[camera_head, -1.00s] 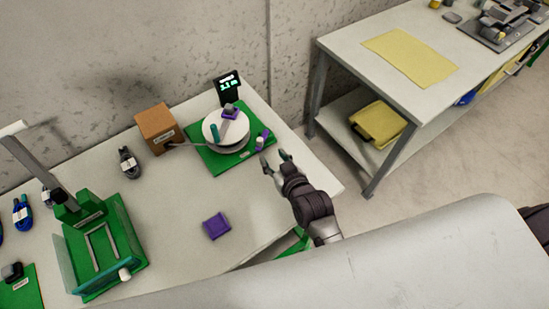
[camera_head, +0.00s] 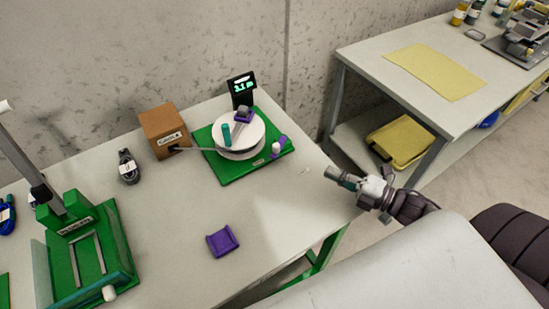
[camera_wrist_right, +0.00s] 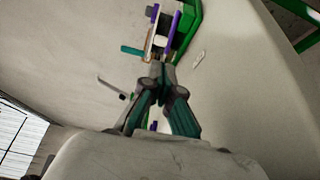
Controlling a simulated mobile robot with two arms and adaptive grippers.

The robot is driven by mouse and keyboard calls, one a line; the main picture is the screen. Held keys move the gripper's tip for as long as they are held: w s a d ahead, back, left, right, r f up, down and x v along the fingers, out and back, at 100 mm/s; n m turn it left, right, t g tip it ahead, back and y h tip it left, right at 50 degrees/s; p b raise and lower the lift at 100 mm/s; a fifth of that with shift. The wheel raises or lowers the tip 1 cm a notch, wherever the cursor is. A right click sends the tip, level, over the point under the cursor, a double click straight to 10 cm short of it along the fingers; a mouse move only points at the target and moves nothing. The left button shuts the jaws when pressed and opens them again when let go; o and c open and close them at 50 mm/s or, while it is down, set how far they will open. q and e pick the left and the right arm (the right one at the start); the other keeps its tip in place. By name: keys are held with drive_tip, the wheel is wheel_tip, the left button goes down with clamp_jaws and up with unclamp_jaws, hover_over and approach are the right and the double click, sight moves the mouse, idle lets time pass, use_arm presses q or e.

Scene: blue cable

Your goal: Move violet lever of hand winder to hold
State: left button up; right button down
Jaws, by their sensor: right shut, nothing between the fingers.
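The hand winder stands on a green base (camera_head: 234,172) near the table's far right corner, with a white round reel (camera_head: 252,141), a teal handle (camera_head: 226,134) and a small black display with green digits (camera_head: 241,90). The violet lever (camera_head: 279,147) is at the base's right side, beside a white knob. My right gripper (camera_head: 332,174) is shut and empty, to the right of the winder and apart from it. In the right wrist view its fingers (camera_wrist_right: 157,76) meet, with the winder's violet and white parts (camera_wrist_right: 160,35) beyond. My left gripper is out of view.
A brown box (camera_head: 164,130) with a cable running to the reel stands left of the winder. A violet block (camera_head: 222,241) lies at the table's front. A green fixture (camera_head: 85,245) stands at left. The table's middle is clear.

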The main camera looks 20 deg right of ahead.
sight(279, 149)
drive_tip(key=shift+w+a, duration=0.15)
drive_tip(key=shift+w, duration=0.05)
drive_tip(key=p+x, duration=0.1)
drive_tip(key=x, duration=1.1)
drive_tip(key=shift+r+p, duration=0.2)
drive_tip(key=shift+p, duration=0.15)
drive_tip(key=shift+w+a+f, duration=0.1)
drive_tip(key=shift+w+a, duration=0.3)
drive_tip(key=shift+w, duration=0.1)
drive_tip(key=shift+a, duration=0.1)
